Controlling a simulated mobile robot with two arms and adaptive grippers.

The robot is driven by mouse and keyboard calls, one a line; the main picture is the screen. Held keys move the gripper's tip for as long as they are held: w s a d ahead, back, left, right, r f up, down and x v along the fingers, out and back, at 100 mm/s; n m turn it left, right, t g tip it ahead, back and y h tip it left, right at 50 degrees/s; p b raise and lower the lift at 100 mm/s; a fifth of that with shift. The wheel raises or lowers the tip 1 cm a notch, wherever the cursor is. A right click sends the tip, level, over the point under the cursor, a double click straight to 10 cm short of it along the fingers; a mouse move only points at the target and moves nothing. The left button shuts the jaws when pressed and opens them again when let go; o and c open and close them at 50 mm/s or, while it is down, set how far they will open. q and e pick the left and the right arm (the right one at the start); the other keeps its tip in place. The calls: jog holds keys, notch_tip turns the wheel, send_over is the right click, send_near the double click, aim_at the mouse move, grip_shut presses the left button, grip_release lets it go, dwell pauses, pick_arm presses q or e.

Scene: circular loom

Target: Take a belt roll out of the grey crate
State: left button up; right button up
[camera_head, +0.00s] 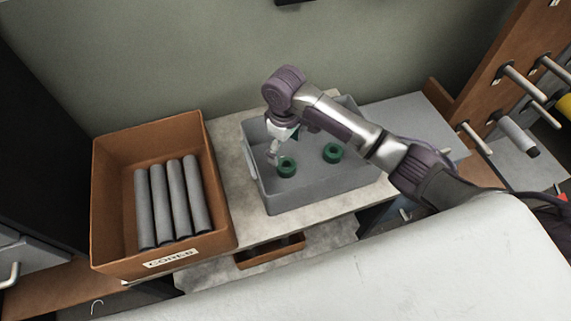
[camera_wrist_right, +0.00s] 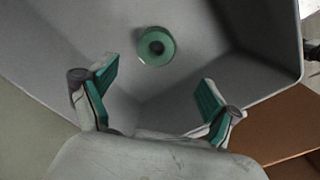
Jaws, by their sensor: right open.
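The grey crate (camera_head: 322,194) stands on the light table in the middle of the head view. Two green belt rolls lie on its floor, a nearer left one (camera_head: 287,167) and a farther right one (camera_head: 333,153). My right gripper (camera_head: 280,148) reaches down into the crate, just above and behind the left roll. In the right wrist view it (camera_wrist_right: 157,75) is open and empty, its teal-padded fingers apart. One green roll (camera_wrist_right: 155,46) lies beyond the fingertips there, not between them; I cannot tell which one. The arm hides part of the crate. My left gripper is out of view.
An orange-brown crate (camera_head: 221,222) with several grey cores (camera_head: 180,200) stands left of the grey crate. A wooden rack with pegs (camera_head: 522,83) is at the right. A small brown tray (camera_head: 270,255) sits below the table edge. The grey crate's walls surround the gripper.

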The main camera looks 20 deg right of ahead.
send_over(286, 164)
jog(key=f, duration=0.4)
jog(key=shift+s+a, duration=0.1)
jog(key=shift+a, duration=0.2)
jog(key=shift+d+f, duration=0.1)
jog(key=shift+f, duration=0.45)
jog(key=f, duration=0.3)
jog(key=shift+d+f+b, duration=0.2)
jog(key=shift+f+b, duration=0.15)
jog(key=shift+b, duration=0.05)
jog(key=shift+f, duration=0.4)
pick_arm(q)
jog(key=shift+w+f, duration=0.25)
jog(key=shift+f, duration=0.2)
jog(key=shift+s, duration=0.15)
pick_arm(e)
jog(key=shift+c, duration=1.3)
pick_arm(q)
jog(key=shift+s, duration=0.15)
pick_arm(e)
jog(key=shift+r, duration=0.1)
jog(key=c, duration=1)
